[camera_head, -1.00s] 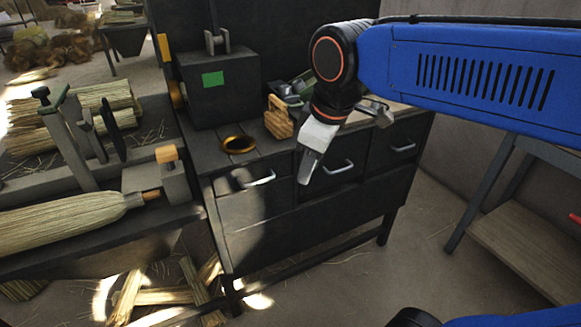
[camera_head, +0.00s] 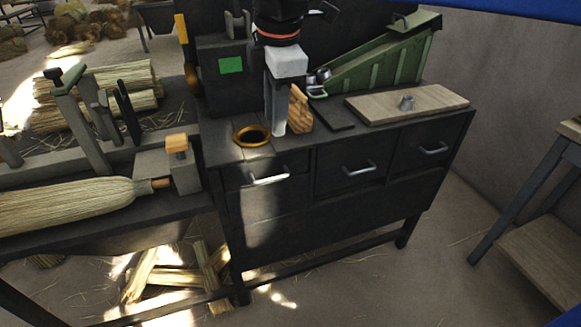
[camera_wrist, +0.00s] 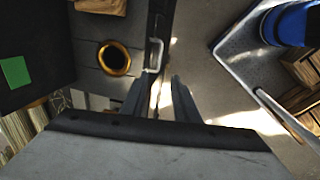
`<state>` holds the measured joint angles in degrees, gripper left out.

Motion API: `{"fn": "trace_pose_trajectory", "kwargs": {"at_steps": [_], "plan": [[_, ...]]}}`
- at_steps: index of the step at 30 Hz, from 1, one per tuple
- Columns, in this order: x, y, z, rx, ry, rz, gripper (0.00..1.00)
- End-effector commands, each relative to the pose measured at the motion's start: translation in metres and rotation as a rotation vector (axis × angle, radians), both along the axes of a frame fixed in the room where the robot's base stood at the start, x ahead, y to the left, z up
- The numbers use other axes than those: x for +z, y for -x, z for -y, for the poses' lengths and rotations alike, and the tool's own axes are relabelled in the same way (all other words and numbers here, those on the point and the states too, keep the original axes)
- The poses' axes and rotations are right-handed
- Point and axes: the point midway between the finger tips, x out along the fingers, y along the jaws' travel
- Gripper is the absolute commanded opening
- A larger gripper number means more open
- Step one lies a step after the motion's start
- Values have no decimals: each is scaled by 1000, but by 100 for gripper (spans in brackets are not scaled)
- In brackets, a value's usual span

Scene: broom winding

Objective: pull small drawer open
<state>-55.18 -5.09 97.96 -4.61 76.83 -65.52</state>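A dark cabinet (camera_head: 330,222) has a row of drawers with pale bar handles. The left drawer's handle (camera_head: 268,178) also shows in the wrist view (camera_wrist: 153,57), beside the cabinet top's edge. The middle drawer's handle (camera_head: 360,169) and the right drawer's handle (camera_head: 433,150) are to its right; these drawers look shut. My gripper (camera_head: 278,134) points down, its tips above and slightly right of the left handle in the head view. In the wrist view my gripper (camera_wrist: 158,82) has its fingers apart, empty, with the handle ahead of the gap. It does not visibly touch the handle.
A brass ring (camera_head: 252,135) lies on the cabinet top next to a wooden block (camera_head: 299,110). A broom (camera_head: 75,203) lies left. Floor in front is mostly clear.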

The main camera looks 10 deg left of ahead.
Motion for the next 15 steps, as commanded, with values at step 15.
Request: {"fn": "trace_pose_trajectory", "kwargs": {"at_steps": [15], "plan": [[-68, -11, -8, 4, 4, -2, 28]]}}
